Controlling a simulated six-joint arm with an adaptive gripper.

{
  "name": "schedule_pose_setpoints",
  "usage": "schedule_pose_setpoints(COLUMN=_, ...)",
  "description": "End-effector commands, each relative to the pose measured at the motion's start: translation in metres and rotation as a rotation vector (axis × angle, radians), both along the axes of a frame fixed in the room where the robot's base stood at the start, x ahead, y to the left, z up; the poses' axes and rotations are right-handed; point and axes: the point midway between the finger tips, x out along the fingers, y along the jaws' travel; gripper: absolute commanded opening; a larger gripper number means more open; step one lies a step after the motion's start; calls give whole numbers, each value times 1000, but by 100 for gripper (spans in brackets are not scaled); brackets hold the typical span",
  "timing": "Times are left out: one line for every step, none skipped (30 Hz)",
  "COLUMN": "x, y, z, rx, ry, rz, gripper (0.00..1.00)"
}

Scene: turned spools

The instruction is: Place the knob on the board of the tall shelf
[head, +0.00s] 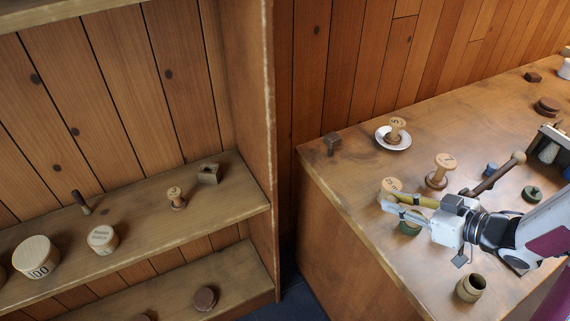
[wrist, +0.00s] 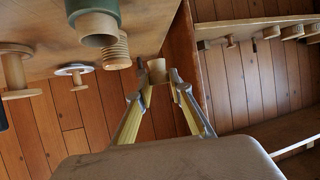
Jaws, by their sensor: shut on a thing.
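My gripper (head: 388,204) is over the bench, its fingers pointing left toward the tall shelf. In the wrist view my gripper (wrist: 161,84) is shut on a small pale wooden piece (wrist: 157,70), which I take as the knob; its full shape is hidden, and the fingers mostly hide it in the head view. The tall shelf (head: 271,120) stands at the left. Its middle board (head: 235,203) carries several turned pieces and has bare wood between them. The shelf boards also show at the upper right of the wrist view (wrist: 250,32).
Near my gripper stand a pale spool (head: 390,185), a green piece (head: 411,229) and a larger spool (head: 440,172). A spool stands on a white saucer (head: 393,142). On the board are a small spool (head: 176,198), a square block (head: 209,173) and a round box marked 100 (head: 36,257). A gap separates bench and shelf.

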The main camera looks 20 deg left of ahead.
Motion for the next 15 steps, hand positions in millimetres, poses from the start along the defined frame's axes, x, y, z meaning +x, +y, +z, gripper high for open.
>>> schedule_pose_setpoints(x=1, y=12, z=-1, rx=0, ry=0, rz=24, gripper=10)
schedule_pose_setpoints(x=1, y=19, z=-2, rx=0, ry=1, rz=36, gripper=10)
schedule_pose_setpoints(x=2, y=27, z=-3, rx=1, ry=1, rz=51, gripper=10)
schedule_pose_setpoints(x=2, y=34, z=-4, rx=1, ry=1, rz=63, gripper=10)
schedule_pose_setpoints(x=3, y=40, z=-5, rx=1, ry=1, rz=74, gripper=10)
schedule_pose_setpoints(x=4, y=49, z=-6, rx=0, ry=1, rz=89, gripper=10)
schedule_pose_setpoints(x=4, y=55, z=-6, rx=0, ry=0, rz=100, gripper=10)
schedule_pose_setpoints(x=4, y=61, z=-7, rx=0, ry=1, rz=112, gripper=10)
schedule_pose_setpoints(x=5, y=70, z=-8, rx=1, ry=2, rz=126, gripper=10)
schedule_pose_setpoints(x=5, y=77, z=-9, rx=1, ry=1, rz=137, gripper=10)
schedule_pose_setpoints(x=5, y=83, z=-10, rx=0, ry=1, rz=147, gripper=10)
schedule_pose_setpoints(x=5, y=92, z=-11, rx=0, ry=1, rz=163, gripper=10)
schedule_pose_setpoints(x=6, y=98, z=-11, rx=0, ry=1, rz=173, gripper=10)
schedule_pose_setpoints(x=6, y=105, z=-12, rx=0, ry=1, rz=183, gripper=10)
schedule_pose_setpoints(x=6, y=114, z=-13, rx=1, ry=0, rz=196, gripper=10)
